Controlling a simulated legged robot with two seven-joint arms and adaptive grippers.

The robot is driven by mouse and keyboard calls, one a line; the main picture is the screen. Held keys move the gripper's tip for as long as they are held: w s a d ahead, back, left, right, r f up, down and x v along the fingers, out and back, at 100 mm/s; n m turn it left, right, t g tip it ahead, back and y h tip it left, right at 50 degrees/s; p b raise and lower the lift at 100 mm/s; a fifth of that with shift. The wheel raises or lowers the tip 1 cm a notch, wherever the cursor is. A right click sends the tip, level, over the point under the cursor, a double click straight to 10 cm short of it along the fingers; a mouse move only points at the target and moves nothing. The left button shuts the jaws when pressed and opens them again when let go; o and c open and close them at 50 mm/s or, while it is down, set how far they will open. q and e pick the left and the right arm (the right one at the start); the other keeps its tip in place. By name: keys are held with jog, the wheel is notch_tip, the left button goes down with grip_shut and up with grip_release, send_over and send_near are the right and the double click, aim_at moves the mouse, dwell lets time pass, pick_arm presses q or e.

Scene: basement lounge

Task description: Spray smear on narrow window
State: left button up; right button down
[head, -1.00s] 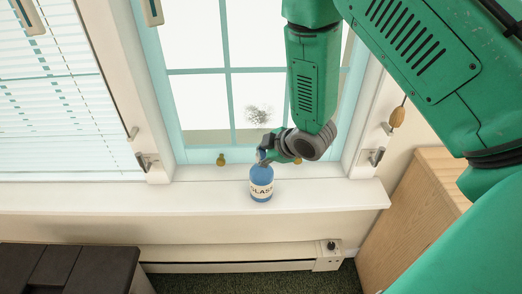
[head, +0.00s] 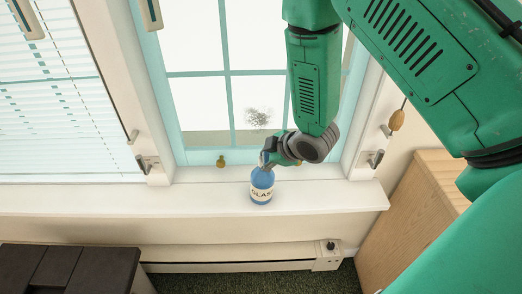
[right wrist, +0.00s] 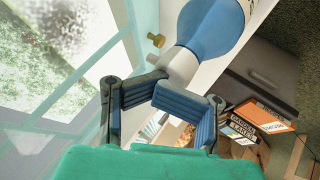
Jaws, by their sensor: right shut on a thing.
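A blue spray bottle (head: 261,185) with a white label is at the white window sill in front of the narrow window (head: 228,85), near upright. My right gripper (head: 270,156) is shut on its upper part, and its fingers partly hide the spray head. In the right wrist view the bottle (right wrist: 215,28) runs to the top edge, with its pale neck at the gripper's fingers (right wrist: 163,90). The dark grey smear (head: 258,117) is on a lower pane, just beyond the bottle; it also shows blurred in the right wrist view (right wrist: 70,25). My left gripper is out of view.
A brass knob (head: 221,160) stands on the sill side left of the bottle. The sill (head: 200,197) is otherwise clear. A wooden cabinet (head: 425,205) is at right, a baseboard heater (head: 230,265) below, dark furniture (head: 60,270) at lower left. A window with blinds (head: 60,110) is at left.

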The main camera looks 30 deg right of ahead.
jog(key=shift+w+r+p, duration=0.1)
jog(key=shift+r+p, duration=2.05)
jog(key=shift+r, duration=0.65)
jog(key=shift+f, duration=0.1)
